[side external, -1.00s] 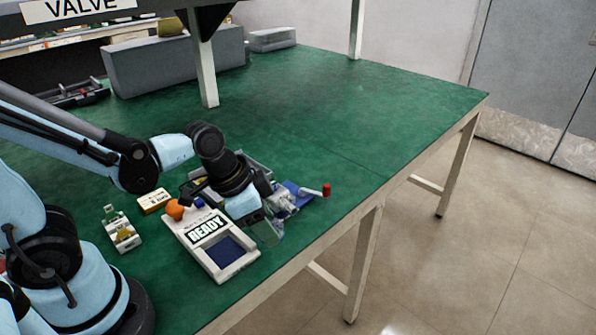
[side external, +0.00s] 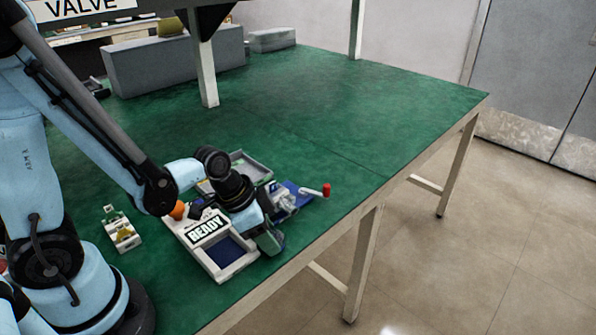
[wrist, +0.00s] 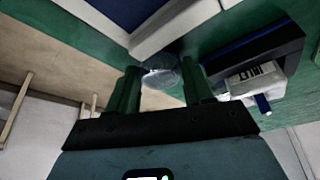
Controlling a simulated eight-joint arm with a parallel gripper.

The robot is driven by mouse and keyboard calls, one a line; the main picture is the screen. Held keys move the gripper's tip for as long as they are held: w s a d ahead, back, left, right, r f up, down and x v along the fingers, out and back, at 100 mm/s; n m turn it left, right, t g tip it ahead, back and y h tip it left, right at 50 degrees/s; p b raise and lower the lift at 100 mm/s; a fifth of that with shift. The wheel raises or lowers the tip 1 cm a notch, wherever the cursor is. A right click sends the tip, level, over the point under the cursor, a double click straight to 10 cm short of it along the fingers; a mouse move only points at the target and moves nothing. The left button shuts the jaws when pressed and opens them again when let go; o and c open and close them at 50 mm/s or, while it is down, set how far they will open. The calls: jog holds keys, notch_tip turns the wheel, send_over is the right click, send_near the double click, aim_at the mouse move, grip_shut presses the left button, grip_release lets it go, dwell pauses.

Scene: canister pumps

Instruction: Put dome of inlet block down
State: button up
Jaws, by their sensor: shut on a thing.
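A clear, see-through dome (wrist: 160,75) sits between the two green fingers of my gripper (wrist: 163,70) in the wrist view. My gripper is shut on it. In the side external view my gripper (side external: 270,241) hangs at the right side of the READY tray, close to the table's front edge, and the dome (side external: 281,239) shows faintly at the fingertips. A pale block with a printed label (wrist: 254,80), perhaps the inlet block, stands at the right in the wrist view, apart from the dome. Its label is too blurred to read surely.
The white READY tray (side external: 188,234) has a dark blue recess (side external: 230,251). A blue-based fixture with a red-knobbed handle (side external: 326,190) stands behind my gripper. A grey tray (side external: 250,166) lies behind my wrist. A small white block (side external: 122,235) is at left. The table's far right is clear.

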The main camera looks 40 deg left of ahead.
jog(key=shift+f, duration=0.15)
jog(key=o, duration=1)
jog(key=a+r+n+t, duration=0.1)
jog(key=r+n, duration=0.1)
jog(key=r, duration=0.2)
jog(key=s+a+r+n+t+y, duration=0.1)
jog(key=a+r+n, duration=0.1)
jog(key=r, duration=0.3)
jog(key=s+a+r+n+t+y, duration=0.1)
jog(key=r+n, duration=0.1)
jog(key=r, duration=0.2)
jog(key=shift+a+r, duration=0.2)
jog(key=shift+a, duration=0.05)
dwell(0.5)
